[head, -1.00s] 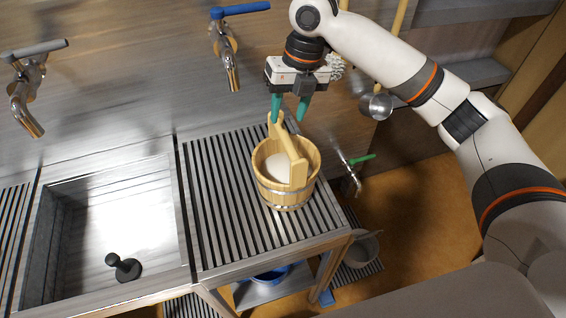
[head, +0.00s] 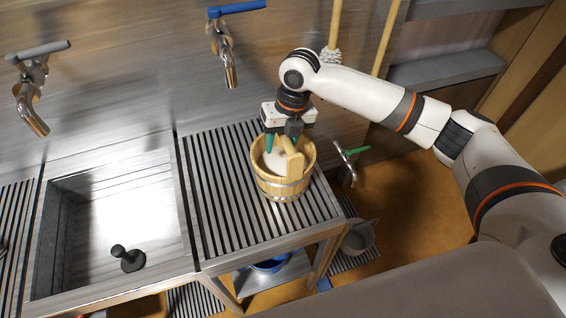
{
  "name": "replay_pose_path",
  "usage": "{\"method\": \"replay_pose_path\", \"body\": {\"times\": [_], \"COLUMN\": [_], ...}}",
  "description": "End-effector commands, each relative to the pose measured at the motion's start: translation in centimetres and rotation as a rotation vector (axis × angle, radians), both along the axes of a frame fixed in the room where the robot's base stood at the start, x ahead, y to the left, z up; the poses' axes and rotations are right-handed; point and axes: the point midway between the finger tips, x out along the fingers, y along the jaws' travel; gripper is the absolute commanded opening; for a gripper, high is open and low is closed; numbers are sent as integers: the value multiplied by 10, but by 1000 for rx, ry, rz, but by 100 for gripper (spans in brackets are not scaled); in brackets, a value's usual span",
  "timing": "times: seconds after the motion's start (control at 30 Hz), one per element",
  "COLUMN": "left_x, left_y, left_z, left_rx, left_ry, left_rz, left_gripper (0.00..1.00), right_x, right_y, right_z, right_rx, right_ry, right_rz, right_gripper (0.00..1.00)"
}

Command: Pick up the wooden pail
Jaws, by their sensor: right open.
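The wooden pail (head: 283,187) stands upright on the slatted metal drainboard (head: 222,215). It has a metal band, a wooden handle bar across its top and something white inside. My right gripper (head: 281,145) points down at the far side of the pail's top, with its green fingertips apart near the handle. The gripper covers the far part of the handle, and I cannot tell whether the fingers touch it. My left gripper is not in view.
A sink basin (head: 115,225) with a black plug (head: 128,259) lies to the left. A blue-handled tap (head: 224,50) and a grey-handled tap (head: 32,95) project from the wall. A green-handled tap (head: 347,162) is right of the drainboard, and a grey pan (head: 358,237) sits below it.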

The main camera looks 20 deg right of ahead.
Motion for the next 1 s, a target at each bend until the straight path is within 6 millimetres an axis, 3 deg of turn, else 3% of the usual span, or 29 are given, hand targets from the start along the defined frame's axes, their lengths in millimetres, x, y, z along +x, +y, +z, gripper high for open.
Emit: {"method": "replay_pose_path", "body": {"times": [0.07,0.3,1.0], "left_x": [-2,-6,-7], "left_y": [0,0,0], "left_z": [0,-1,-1], "left_rx": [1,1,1], "left_ry": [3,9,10], "left_rz": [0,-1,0], "left_gripper": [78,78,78], "right_x": [0,0,0], "right_y": [0,0,0], "right_z": [0,1,1], "right_rx": [0,0,1], "right_ry": [0,0,0], "right_rz": [0,0,0], "right_gripper": [40,0,0]}}
